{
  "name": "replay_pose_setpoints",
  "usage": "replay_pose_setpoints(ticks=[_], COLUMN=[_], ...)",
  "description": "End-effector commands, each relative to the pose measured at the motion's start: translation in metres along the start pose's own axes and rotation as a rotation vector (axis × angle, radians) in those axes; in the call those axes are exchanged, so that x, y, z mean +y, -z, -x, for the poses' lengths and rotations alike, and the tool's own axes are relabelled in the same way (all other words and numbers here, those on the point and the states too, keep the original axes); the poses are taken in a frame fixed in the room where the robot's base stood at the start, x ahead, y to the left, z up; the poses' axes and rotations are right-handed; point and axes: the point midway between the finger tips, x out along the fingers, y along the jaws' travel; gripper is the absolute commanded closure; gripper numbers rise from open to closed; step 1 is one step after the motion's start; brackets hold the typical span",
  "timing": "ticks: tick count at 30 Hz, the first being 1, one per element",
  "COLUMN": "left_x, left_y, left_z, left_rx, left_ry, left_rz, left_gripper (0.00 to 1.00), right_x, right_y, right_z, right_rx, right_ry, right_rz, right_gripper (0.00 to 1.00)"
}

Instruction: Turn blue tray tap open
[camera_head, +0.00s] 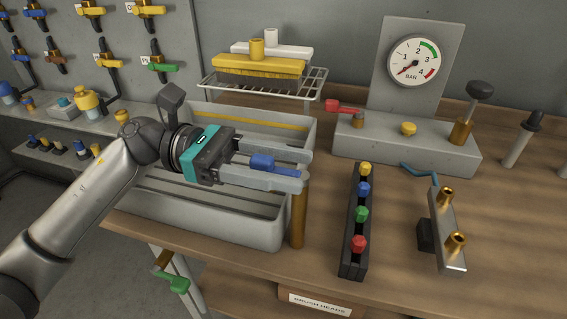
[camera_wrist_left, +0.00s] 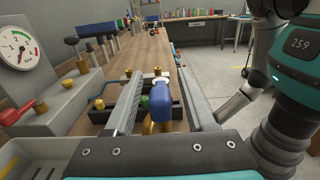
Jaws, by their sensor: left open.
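The blue tap handle (camera_head: 263,163) lies between the two fingers of my left gripper (camera_head: 306,170). A brass upright pipe (camera_head: 299,215) stands at the right end of the grey tray (camera_head: 240,232), just below the fingertips. In the left wrist view the blue handle (camera_wrist_left: 161,101) sits between the open fingers (camera_wrist_left: 160,76), with brass under it. A gap shows on both sides of the handle there. The fingers hide part of the tap body. My right gripper is not in view.
A rack of coloured connectors (camera_head: 354,225) and a metal block with brass fittings (camera_head: 447,230) are right of the tray. A gauge stand (camera_head: 405,145) with a red lever (camera_head: 343,107) is behind. A wire shelf (camera_head: 262,83) holds brushes. A green tap (camera_head: 172,281) hangs below.

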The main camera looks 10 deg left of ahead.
Motion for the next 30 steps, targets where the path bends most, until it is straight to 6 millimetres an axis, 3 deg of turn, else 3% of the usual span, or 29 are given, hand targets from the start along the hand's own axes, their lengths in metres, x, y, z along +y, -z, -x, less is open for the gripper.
replay_pose_setpoints(ticks=[2,16,30], left_x=[0.0000,-0.0001,-0.0009], left_y=[0.0000,0.0001,0.0009], left_z=[0.0001,0.0005,0.0006], left_rx=[0.000,0.000,0.001], left_ry=[0.000,0.001,-0.013], left_rz=[0.000,0.001,0.002], left_gripper=[0.47,1.00,1.00], right_x=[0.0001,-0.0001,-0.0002], right_y=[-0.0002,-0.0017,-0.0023], right_z=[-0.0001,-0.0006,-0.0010], right_rx=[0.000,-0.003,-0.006], right_ry=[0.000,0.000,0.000], right_rz=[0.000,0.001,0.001], right_gripper=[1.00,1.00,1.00])
